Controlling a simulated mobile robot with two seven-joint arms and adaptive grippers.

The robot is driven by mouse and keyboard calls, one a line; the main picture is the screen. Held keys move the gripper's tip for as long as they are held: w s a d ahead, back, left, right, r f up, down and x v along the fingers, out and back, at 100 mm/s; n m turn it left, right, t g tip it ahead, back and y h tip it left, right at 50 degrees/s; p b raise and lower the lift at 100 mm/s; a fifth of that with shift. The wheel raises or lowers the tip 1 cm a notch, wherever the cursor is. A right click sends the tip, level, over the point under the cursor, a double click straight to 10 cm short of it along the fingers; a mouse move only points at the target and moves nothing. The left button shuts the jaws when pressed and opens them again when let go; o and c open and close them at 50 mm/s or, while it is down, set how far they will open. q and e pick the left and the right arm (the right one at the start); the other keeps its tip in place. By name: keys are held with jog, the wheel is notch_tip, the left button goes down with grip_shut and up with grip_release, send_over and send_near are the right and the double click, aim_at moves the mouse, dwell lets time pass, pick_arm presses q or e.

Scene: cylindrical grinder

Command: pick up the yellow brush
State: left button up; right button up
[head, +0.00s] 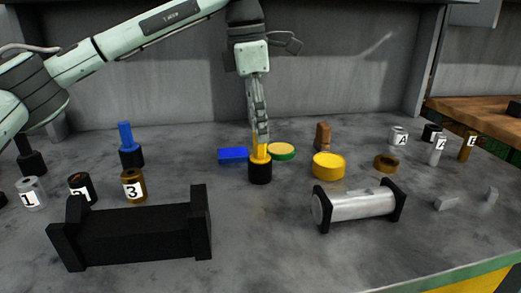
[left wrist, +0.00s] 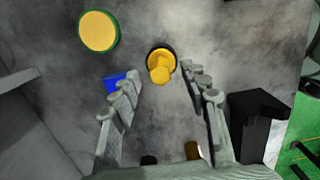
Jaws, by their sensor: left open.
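The yellow brush (head: 260,170) stands upright on the grey table, with a yellow handle and a black round base. In the left wrist view the brush (left wrist: 160,65) shows from above, its yellow top just beyond my fingertips and centred between them. My left gripper (head: 261,137) points down over the brush, close to its handle and partly hiding it. In the left wrist view the left gripper (left wrist: 161,76) has its two fingers apart with nothing held. I cannot tell whether a finger touches the handle. My right gripper is not in view.
A blue block (head: 233,155) and a green-rimmed yellow disc (head: 281,152) lie close to the brush. A yellow cylinder (head: 328,166) stands to the right. A black holder (head: 130,237) and a silver roller (head: 358,205) are in front. A blue brush (head: 129,148) stands left.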

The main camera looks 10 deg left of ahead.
aim_at(260, 157)
pick_arm(q)
jog(key=f, duration=0.4)
jog(key=shift+d+f, duration=0.2)
grip_shut()
